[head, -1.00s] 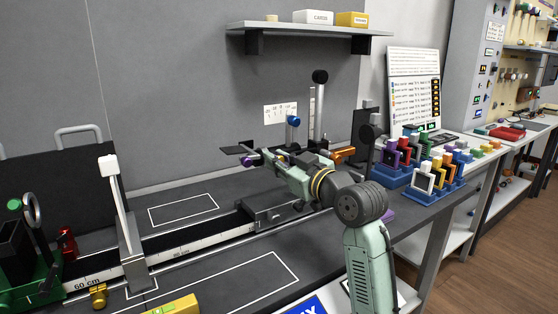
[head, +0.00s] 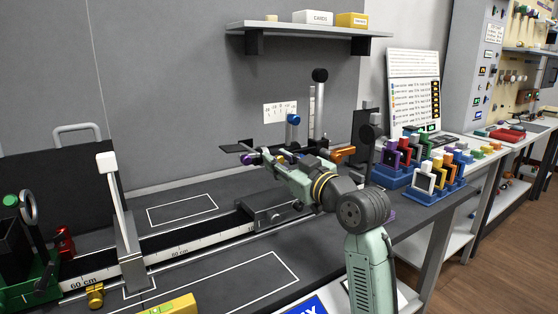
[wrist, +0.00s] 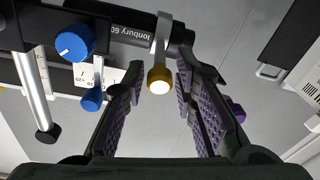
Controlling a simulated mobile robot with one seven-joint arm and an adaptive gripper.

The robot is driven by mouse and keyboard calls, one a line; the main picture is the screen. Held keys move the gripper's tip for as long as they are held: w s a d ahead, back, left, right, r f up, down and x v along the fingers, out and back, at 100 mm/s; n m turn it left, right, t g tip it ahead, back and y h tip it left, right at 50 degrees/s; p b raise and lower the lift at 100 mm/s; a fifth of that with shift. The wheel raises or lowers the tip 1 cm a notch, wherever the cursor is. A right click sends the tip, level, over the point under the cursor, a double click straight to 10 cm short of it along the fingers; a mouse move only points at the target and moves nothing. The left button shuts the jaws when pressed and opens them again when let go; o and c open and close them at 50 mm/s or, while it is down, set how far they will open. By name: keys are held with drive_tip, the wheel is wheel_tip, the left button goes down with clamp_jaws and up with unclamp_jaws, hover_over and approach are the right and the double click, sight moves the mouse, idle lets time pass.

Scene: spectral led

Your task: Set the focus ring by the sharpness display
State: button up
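My gripper (wrist: 160,75) is open in the wrist view, with its two ridged fingers apart. A brass knob (wrist: 159,80) with a bright end face, on a grey lever (wrist: 162,35), shows between the fingertips with gaps on both sides. The lever crosses a black tube (wrist: 125,33) with partly hidden white lettering. I cannot tell for sure which part is the focus ring. In the head view my gripper (head: 270,158) is at the instrument at the rail's far end, its fingertips partly hidden. A small lit display (head: 428,127) stands at the right; its reading is too small to tell.
A blue dial (wrist: 75,42) and another blue knob (wrist: 93,99) lie left of the fingers in the wrist view. A purple knob (wrist: 237,112) shows at the right. An orange knob (head: 345,152) and a rack of coloured frames (head: 437,178) stand right of my arm.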

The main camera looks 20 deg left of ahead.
drive_tip(key=v, duration=1.1)
drive_tip(key=shift+s+d, duration=0.2)
drive_tip(key=shift+d, duration=0.05)
idle(1.0)
